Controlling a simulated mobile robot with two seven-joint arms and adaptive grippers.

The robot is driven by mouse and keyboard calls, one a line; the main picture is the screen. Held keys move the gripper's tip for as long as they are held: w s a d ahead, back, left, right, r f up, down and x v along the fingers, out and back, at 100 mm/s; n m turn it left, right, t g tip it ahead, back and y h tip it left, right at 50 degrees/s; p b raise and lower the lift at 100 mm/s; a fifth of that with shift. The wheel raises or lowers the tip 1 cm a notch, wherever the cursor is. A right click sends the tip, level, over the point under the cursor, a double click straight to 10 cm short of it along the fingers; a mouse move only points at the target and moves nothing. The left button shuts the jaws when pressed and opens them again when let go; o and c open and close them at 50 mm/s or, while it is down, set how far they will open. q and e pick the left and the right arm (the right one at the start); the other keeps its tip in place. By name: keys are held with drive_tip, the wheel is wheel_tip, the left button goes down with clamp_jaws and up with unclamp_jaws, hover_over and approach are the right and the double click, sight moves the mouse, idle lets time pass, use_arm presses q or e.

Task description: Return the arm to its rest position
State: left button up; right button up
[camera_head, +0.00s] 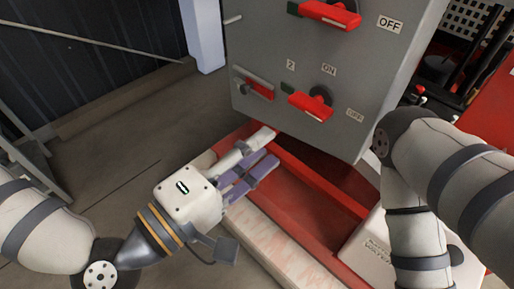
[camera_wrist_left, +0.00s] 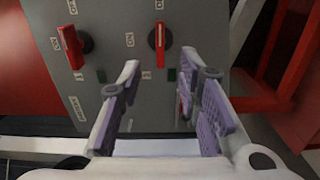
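My left gripper (camera_head: 262,150) reaches in from the left and is low in front of the grey control panel (camera_head: 262,57), near its bottom edge. In the left wrist view the two purple-padded fingers of this gripper (camera_wrist_left: 160,92) stand apart with nothing between them. The panel also shows in the left wrist view (camera_wrist_left: 122,30), beyond the fingers. My right arm shows at the right of the head view, but its gripper is not visible.
The panel carries red rotary handles, one at the top (camera_head: 330,14) and one lower (camera_head: 311,104), with ON and OFF labels. A red base frame (camera_head: 318,180) lies under it. A metal railing (camera_head: 90,40) stands at the left. The floor (camera_head: 130,140) left of the panel is clear.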

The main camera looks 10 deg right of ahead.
idle(0.3)
use_arm(q)
drive_tip(key=s+a+f+m+g+y+p, duration=0.2)
drive_tip(key=s+a+f+g+y, duration=0.25)
drive_tip(key=s+f, duration=0.5)
drive_tip(key=s+a+f+m+g+y+p, duration=0.25)
drive_tip(key=s+a+f+g, duration=0.2)
drive_tip(key=s+f, duration=0.45)
drive_tip(key=s+a+f+m+g+y, duration=0.1)
drive_tip(key=s+a+f+g+y, duration=0.1)
drive_tip(key=s+a, duration=0.3)
drive_tip(key=s+a+f+m+g+y+p, duration=0.1)
drive_tip(key=s+a+y, duration=0.4)
drive_tip(key=a, duration=0.6)
drive_tip(key=shift+s+a+f+g, duration=0.4)
drive_tip(key=shift+f+g, duration=0.3)
drive_tip(key=shift+f, duration=0.1)
use_arm(e)
drive_tip(key=w+r+t, duration=0.2)
drive_tip(key=w+r, duration=0.4)
drive_tip(key=r, duration=0.1)
drive_tip(key=shift+w+t, duration=0.25)
drive_tip(key=shift+t, duration=0.05)
use_arm(q)
drive_tip(key=shift+m, duration=0.25)
use_arm(e)
drive_tip(key=shift+c, duration=0.2)
